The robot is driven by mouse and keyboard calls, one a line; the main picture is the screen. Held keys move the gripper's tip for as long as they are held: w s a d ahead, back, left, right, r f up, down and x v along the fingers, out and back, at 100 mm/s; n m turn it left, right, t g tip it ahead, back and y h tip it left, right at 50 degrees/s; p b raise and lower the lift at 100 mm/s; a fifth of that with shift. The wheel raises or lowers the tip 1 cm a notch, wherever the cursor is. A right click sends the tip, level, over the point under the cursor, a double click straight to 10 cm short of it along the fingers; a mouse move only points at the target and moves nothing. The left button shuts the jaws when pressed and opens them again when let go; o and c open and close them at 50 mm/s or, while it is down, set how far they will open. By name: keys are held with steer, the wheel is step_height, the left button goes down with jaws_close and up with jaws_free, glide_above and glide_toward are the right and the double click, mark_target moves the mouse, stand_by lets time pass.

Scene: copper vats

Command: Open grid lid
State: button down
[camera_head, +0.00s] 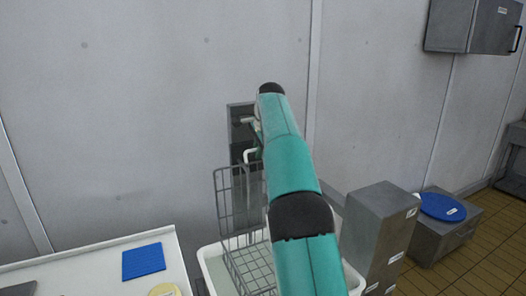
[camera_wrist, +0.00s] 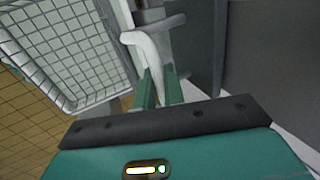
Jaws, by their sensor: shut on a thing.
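The wire grid (camera_head: 224,205) shows as an upright mesh panel with more mesh below it, over a white basin (camera_head: 207,262). My arm hides its right part. In the wrist view the grid (camera_wrist: 72,48) fills the upper left, pale-edged and tilted. My gripper (camera_wrist: 158,88) has its two green fingers closed around the lower end of a white bent handle (camera_wrist: 148,50). The handle also shows in the head view (camera_head: 250,154), beside the grid's upper right. I cannot tell how the handle joins the grid. My fingertips are mostly hidden behind my arm in the head view.
A grey wall panel with a tap (camera_head: 238,112) is behind my gripper. A grey metal box (camera_head: 375,232) stands close on the right. A white counter (camera_head: 95,272) with a blue board (camera_head: 143,261) is on the left. A blue lid (camera_head: 442,206) lies farther right.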

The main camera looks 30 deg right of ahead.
stand_by(0.3)
steer(key=c, duration=1.6)
jaws_free()
steer(key=shift+r, duration=0.1)
steer(key=v, duration=0.7)
steer(key=shift+s+r, duration=0.1)
steer(key=shift+r, duration=0.05)
steer(key=shift+s, duration=0.1)
